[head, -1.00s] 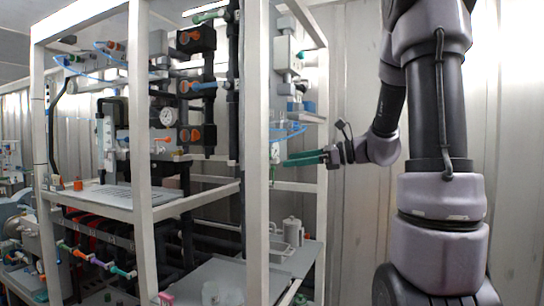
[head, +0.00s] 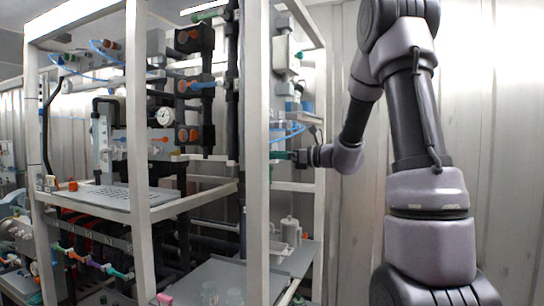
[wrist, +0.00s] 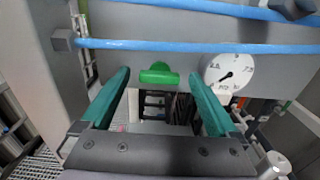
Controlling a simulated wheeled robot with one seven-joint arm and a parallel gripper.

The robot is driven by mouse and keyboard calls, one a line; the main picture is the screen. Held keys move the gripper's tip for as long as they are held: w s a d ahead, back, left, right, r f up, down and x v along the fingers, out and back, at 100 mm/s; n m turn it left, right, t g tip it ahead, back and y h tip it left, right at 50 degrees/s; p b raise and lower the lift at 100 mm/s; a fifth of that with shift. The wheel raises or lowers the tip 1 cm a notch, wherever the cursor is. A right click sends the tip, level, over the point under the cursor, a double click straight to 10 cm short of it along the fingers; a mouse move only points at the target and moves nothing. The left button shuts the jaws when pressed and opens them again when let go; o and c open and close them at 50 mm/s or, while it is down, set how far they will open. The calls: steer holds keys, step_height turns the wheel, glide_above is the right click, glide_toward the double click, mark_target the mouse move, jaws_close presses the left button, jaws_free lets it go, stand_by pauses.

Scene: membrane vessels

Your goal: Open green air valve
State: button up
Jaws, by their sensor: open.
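The green air valve (wrist: 159,74) has a small green handle lying crosswise on a grey panel in the wrist view. My gripper (wrist: 160,78) is open, with its two teal fingers pointing toward the panel. The handle lies between the fingertips in the picture, with a gap on each side. I cannot tell how far the tips are from it in depth. In the head view my gripper (head: 282,156) reaches into the frame from the right, its tips partly hidden by a white post. I cannot make out the valve there.
A round gauge (wrist: 228,72) sits just right of the valve. Blue tubes (wrist: 180,46) run across above it. White frame posts (head: 257,150) stand close to my gripper. A grey shelf (head: 225,280) with vessels lies below. Corrugated wall (head: 345,215) stands behind.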

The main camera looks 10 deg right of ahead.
steer(key=shift+a, duration=0.1)
steer(key=c, duration=1.4)
steer(key=shift+n, duration=0.4)
steer(key=shift+s+a+f+n, duration=0.1)
steer(key=shift+n, duration=3.7)
steer(key=shift+f+n, duration=0.1)
steer(key=shift+n, duration=3.7)
